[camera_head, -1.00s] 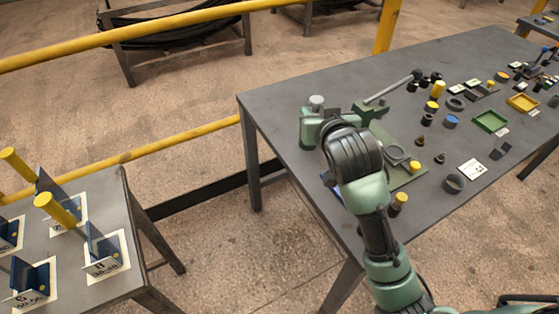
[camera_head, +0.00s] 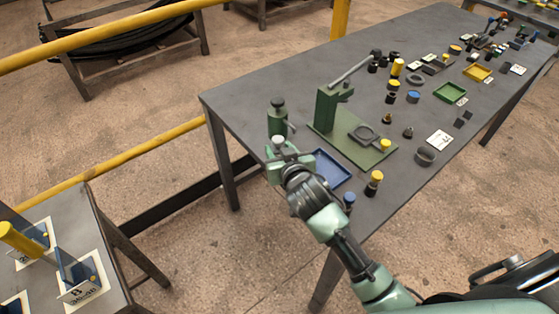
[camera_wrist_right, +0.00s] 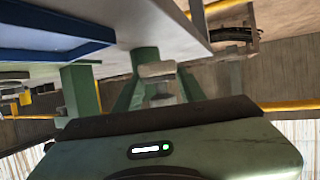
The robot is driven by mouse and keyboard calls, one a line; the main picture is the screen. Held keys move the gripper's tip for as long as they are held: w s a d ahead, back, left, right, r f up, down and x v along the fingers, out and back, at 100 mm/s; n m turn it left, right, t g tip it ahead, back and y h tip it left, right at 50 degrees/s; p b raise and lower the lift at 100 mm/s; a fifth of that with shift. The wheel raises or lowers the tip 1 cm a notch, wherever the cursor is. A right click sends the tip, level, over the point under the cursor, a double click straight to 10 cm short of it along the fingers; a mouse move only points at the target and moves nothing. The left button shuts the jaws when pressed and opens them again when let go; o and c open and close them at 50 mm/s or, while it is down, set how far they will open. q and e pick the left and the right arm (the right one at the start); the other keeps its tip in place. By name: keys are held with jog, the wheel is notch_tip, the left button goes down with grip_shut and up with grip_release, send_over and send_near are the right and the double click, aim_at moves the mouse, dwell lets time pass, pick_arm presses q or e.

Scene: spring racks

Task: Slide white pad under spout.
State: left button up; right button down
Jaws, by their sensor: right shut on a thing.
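My right gripper (camera_head: 287,151) is at the near left edge of the table, just in front of a green canister (camera_head: 278,121) with a dark knob. A short spout sticks out of the canister's right side. The gripper is shut on a small pale block, which looks like the white pad (camera_head: 278,142); it also shows between the fingers in the right wrist view (camera_wrist_right: 156,69). The fingers partly hide the pad. I cannot tell whether it touches the table or lies directly under the spout. My left gripper is not in view.
A blue tray (camera_head: 333,167) lies right of my gripper. A green press stand (camera_head: 325,107) with a long lever stands behind it. Yellow-topped pieces, a green tray (camera_head: 450,92) and a yellow tray (camera_head: 477,72) lie farther right. A side table (camera_head: 95,262) is at lower left.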

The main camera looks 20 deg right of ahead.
jog(key=shift+f, duration=2.05)
jog(key=shift+f+b, duration=0.15)
jog(key=shift+b, duration=0.15)
jog(key=c, duration=0.8)
grip_release()
jog(key=shift+c, duration=0.2)
jog(key=v, duration=1.2)
jog(key=shift+r, duration=0.2)
